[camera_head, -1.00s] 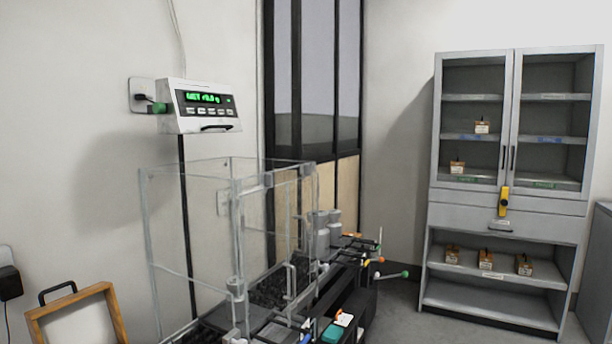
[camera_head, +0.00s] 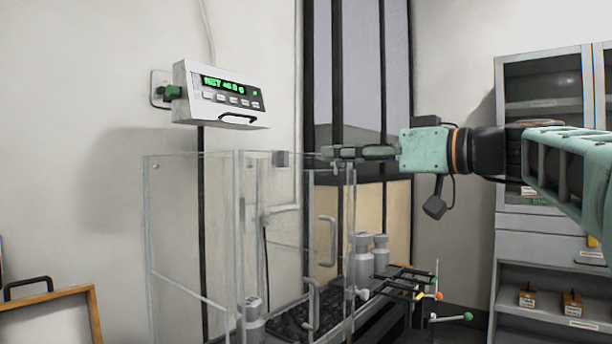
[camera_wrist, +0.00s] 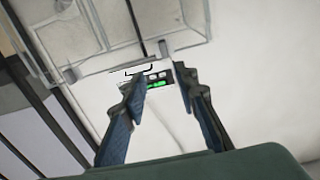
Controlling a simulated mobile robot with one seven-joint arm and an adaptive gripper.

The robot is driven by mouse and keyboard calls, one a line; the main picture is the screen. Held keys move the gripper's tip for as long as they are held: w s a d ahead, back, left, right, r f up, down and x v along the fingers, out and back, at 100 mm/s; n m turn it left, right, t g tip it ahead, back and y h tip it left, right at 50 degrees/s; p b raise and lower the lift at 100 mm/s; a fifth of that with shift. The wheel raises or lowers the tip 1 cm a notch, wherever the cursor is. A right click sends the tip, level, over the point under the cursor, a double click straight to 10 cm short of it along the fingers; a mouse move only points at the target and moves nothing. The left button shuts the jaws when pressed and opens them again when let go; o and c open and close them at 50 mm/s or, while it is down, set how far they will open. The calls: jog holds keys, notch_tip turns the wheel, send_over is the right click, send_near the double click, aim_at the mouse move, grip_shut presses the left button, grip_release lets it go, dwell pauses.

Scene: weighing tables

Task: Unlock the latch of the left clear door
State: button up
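The clear enclosure (camera_head: 190,162) stands on the table below the wall display and also shows at the top of the wrist view (camera_wrist: 75,30). Clear door panels with grey handles (camera_head: 333,242) show on its right-hand side; the picture does not make plain which is the left door. A small grey block (camera_head: 280,158) sits on the top edge; I cannot tell whether it is the latch. My gripper (camera_head: 328,152) is level with the top right corner of the enclosure, overlapping it in the head view. In the wrist view my two fingers (camera_wrist: 158,73) are apart with nothing between them.
A white display with green digits (camera_head: 222,95) hangs on the wall behind the enclosure. Grey canisters (camera_head: 363,262) and a rack with coloured knobs (camera_head: 405,282) stand right of it. A grey cabinet (camera_head: 545,240) is at the far right. A wooden frame (camera_head: 50,298) is at lower left.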

aim_at(287, 157)
jog(key=p+x, duration=0.1)
jog(key=x, duration=0.2)
jog(key=p+x, duration=0.2)
jog(key=x, duration=0.1)
jog(key=p+x, duration=0.2)
jog(key=x, duration=0.2)
jog(key=shift+s+a, duration=0.2)
jog(key=shift+s, duration=0.15)
jog(key=shift+w+a+f, duration=0.15)
jog(key=shift+w+a, duration=0.3)
jog(key=shift+a, duration=0.05)
jog(key=shift+c, duration=0.3)
grip_shut()
